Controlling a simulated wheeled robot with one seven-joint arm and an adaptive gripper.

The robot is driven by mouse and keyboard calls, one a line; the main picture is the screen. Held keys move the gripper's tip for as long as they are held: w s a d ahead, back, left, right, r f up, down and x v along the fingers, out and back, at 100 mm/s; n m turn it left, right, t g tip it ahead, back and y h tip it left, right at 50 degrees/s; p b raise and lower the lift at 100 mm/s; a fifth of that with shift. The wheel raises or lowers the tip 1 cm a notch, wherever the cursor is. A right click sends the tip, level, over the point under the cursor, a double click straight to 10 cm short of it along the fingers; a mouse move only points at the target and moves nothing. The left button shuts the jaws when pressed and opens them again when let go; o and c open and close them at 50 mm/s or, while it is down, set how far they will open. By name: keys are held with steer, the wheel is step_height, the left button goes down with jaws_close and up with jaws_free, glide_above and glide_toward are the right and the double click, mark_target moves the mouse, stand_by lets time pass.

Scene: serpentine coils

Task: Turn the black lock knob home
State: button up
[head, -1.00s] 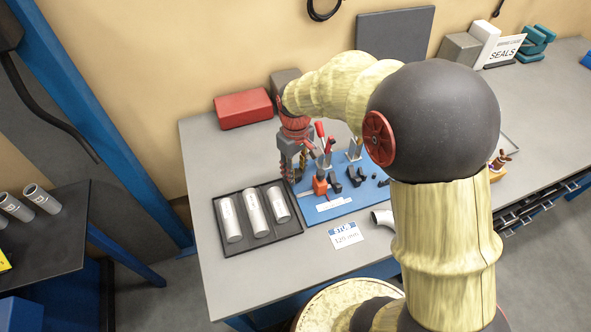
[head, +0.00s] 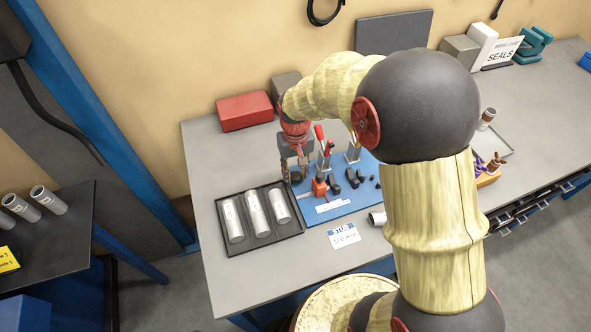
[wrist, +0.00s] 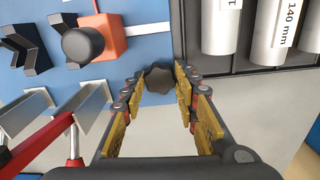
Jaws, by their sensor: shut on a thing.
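The black lock knob (wrist: 158,79) is a small dark lobed knob at the blue fixture board's edge near the tube tray. My gripper (wrist: 157,84) points down over it with one yellow-padded finger on each side, shut on the knob. In the head view my gripper (head: 294,177) stands at the left end of the blue board (head: 347,205), and its fingers hide the knob there. The knob's angle against any mark cannot be read.
An orange block (wrist: 118,35) with a round black knob (wrist: 83,44) stands close by. Red-handled clamps (head: 321,140) and metal brackets (wrist: 78,108) rise from the board. A black tray (head: 232,249) of labelled tubes lies left.

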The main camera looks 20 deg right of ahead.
mark_target(295, 175)
steer(key=shift+w+r+m, duration=0.1)
steer(key=shift+m, duration=0.5)
steer(key=o, duration=1.2)
steer(key=shift+c, duration=0.2)
step_height(295, 175, up, 12)
stand_by(0.3)
